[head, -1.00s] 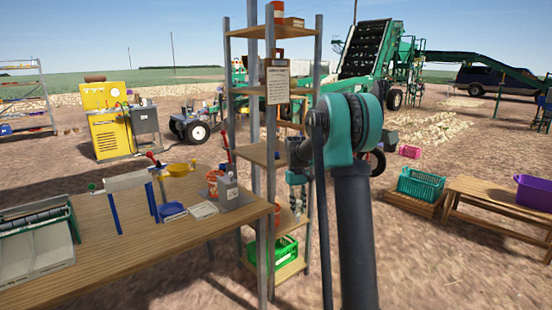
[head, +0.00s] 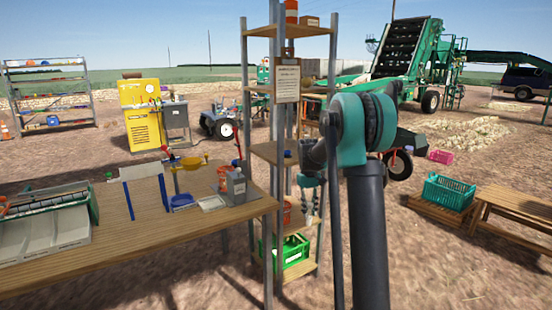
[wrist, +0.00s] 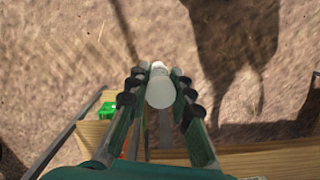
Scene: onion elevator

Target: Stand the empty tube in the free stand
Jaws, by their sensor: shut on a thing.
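My gripper (wrist: 158,84) is shut on a white, rounded tube (wrist: 160,93) in the wrist view, with a finger on each side of it. The tube is seen nearly end-on, above bare ground. In the head view my gripper (head: 311,190) hangs fingers down beside the shelf rack, apart from the table; the tube is hard to make out there. A white panel on blue legs (head: 141,172) and a yellow dish on a support (head: 190,164) stand on the wooden table. I cannot tell which thing is the free stand.
A tall shelf rack (head: 273,150) stands at the right end of the wooden table (head: 130,255), close to my arm. A green crate (head: 293,251) sits on its lowest shelf. A grey container (head: 236,187) and a blue dish (head: 182,201) are near the table's right end.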

